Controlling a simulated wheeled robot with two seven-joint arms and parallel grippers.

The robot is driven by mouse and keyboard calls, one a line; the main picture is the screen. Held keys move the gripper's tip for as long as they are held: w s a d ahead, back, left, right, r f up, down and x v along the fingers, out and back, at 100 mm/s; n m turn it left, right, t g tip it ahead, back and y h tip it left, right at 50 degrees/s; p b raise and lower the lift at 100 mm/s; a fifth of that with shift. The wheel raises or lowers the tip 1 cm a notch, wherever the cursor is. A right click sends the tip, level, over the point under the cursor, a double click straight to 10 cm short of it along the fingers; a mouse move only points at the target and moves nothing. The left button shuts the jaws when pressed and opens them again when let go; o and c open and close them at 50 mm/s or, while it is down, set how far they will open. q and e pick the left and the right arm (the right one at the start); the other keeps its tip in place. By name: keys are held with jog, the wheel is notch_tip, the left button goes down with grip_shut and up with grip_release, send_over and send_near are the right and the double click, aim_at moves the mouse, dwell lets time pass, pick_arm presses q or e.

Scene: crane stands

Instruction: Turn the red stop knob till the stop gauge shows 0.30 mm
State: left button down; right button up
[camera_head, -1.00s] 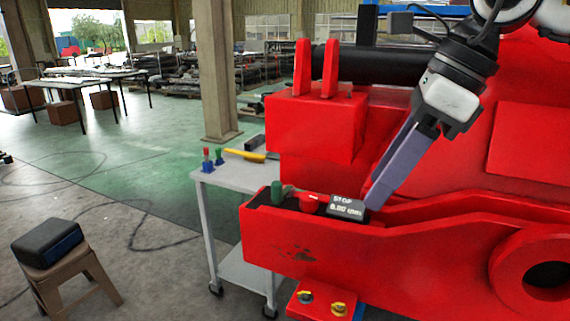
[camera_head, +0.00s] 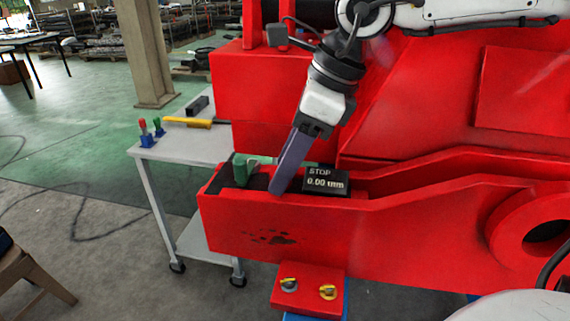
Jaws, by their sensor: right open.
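The stop gauge (camera_head: 326,181) is a dark block in the channel of the red machine, and its display reads STOP 0.00 mm. My right gripper (camera_head: 281,188) points down into the channel just left of the gauge. Its long grey-violet fingers overlap in this view, so the gap between them is hard to see; it is open. The red stop knob cannot be made out clearly; the fingers seem to cover the spot left of the gauge where a red part showed before. My left gripper is not in view.
A green part (camera_head: 250,166) sits in the channel left of my fingers. The red channel wall (camera_head: 350,235) runs in front. A grey cart (camera_head: 185,148) on the left carries a yellow-handled tool (camera_head: 190,122) and small red and green pieces. A red block (camera_head: 308,303) with yellow-topped knobs is below.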

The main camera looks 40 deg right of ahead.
jog(key=shift+w+a+f, duration=0.1)
jog(key=shift+f, duration=0.15)
jog(key=c, duration=1)
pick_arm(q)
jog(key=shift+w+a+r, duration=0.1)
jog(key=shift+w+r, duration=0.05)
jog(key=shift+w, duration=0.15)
pick_arm(e)
jog(key=shift+c, duration=0.2)
